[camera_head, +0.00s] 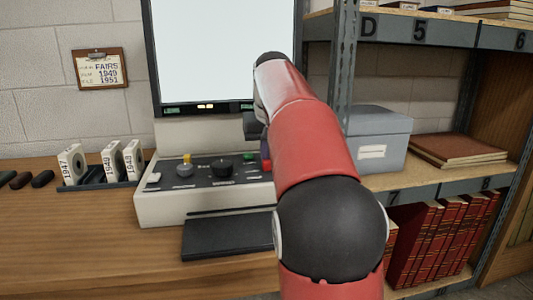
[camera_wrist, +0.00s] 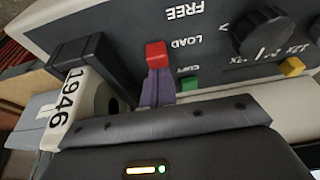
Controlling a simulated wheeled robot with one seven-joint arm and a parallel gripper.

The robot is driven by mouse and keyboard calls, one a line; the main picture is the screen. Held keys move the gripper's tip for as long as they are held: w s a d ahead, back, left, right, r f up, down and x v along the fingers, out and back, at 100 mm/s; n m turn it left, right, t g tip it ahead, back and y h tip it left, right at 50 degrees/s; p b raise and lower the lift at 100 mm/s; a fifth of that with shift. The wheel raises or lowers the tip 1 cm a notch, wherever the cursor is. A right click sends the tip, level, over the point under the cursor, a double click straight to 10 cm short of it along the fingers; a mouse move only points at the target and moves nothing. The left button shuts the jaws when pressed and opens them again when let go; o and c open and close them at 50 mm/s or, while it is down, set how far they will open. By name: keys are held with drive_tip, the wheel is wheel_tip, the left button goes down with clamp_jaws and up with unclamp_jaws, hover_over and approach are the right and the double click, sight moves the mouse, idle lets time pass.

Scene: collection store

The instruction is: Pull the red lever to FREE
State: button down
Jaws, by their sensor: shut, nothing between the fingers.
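The red lever (camera_wrist: 157,55) shows as a red knob on the dark panel in the wrist view, beside the word LOAD. The word FREE (camera_wrist: 185,12) is farther up that picture, away from the lever. My gripper (camera_wrist: 158,74) is shut and empty, its purplish fingers pointing at the panel with their tips right by the red knob. I cannot tell whether they touch it. In the head view the lever (camera_head: 267,166) is a small red patch just below my gripper (camera_head: 264,149), partly hidden by my arm.
The control panel (camera_head: 205,175) carries knobs and buttons below a bright screen (camera_head: 220,50). A reel box marked 1946 (camera_wrist: 72,105) sits close to my gripper. Boxed reels (camera_head: 72,163) stand left; a grey box (camera_head: 378,140) is on the right shelf.

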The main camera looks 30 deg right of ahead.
sight(269, 171)
drive_tip(key=shift+s+a+f+b, duration=0.15)
drive_tip(key=shift+s+b, duration=0.1)
drive_tip(key=shift+s, duration=0.35)
drive_tip(key=shift+s+a+r+b, duration=0.1)
drive_tip(key=shift+s+a+b, duration=0.1)
drive_tip(key=shift+s, duration=0.4)
drive_tip(key=shift+s+a+f+b, duration=0.15)
drive_tip(key=shift+s+b, duration=0.1)
drive_tip(key=shift+s, duration=0.35)
drive_tip(key=shift+r, duration=0.1)
